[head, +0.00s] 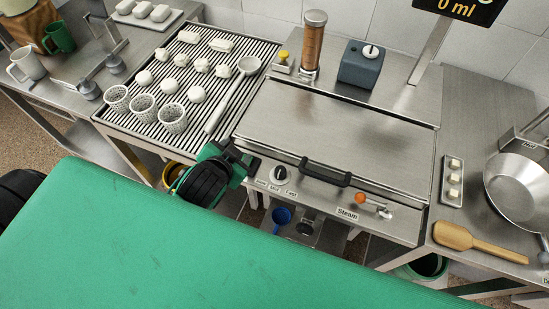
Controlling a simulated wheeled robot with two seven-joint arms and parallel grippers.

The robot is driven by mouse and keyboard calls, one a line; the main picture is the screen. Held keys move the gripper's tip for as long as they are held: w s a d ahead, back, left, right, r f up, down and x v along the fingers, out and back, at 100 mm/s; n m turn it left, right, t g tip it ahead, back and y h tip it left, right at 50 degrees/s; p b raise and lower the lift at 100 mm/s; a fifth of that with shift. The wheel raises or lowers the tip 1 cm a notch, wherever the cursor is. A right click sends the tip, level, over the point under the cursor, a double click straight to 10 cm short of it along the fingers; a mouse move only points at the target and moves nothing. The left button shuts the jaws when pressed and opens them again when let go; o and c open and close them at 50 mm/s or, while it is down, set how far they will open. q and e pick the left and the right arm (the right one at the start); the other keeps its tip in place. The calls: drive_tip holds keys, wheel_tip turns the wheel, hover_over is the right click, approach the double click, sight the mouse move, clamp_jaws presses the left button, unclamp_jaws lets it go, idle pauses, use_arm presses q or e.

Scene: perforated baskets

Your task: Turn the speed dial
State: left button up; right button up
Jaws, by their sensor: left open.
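The speed dial (280,174) is a round knob, black and white, on the left of the steel machine's front panel. Labels sit just below it; Mid and Fast can be read. My left gripper (250,164), black and green, is at the panel's left end, just left of the dial. It is open, with no object seen in it. It looks apart from the dial, though the small gap is hard to judge. My right gripper is not in view.
Right of the dial are a black handle (325,173), an orange-knobbed lever (361,198) and a Steam label. A slatted rack (150,116) with perforated baskets (172,118), white pieces and a ladle (232,92) stands at left. A pan (518,186) is at right.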

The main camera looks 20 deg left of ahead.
use_arm(q)
drive_tip(key=w+d+r+m+t+h, duration=0.3)
drive_tip(key=w+r+m+t, duration=0.15)
drive_tip(key=r, duration=0.55)
drive_tip(key=w+d+r+m+t+h, duration=0.3)
drive_tip(key=d+r+m+t, duration=0.15)
drive_tip(key=r, duration=0.45)
drive_tip(key=s+d+r+m+g+h, duration=0.3)
drive_tip(key=d+r+m+g+h, duration=0.15)
drive_tip(key=m+h, duration=0.45)
drive_tip(key=s+d+r+m+g+h, duration=0.3)
drive_tip(key=d+m+h, duration=0.25)
drive_tip(key=m, duration=0.55)
drive_tip(key=m+g+y, duration=1.1)
drive_tip(key=m+y, duration=0.4)
drive_tip(key=m, duration=0.3)
approach(279, 169)
drive_tip(key=p+x, duration=0.3)
drive_tip(key=x, duration=0.5)
drive_tip(key=shift+d+f+p, duration=0.15)
drive_tip(key=shift+f+p, duration=0.1)
drive_tip(key=shift+p, duration=0.1)
drive_tip(key=shift+d+f, duration=0.1)
drive_tip(key=shift+f, duration=0.2)
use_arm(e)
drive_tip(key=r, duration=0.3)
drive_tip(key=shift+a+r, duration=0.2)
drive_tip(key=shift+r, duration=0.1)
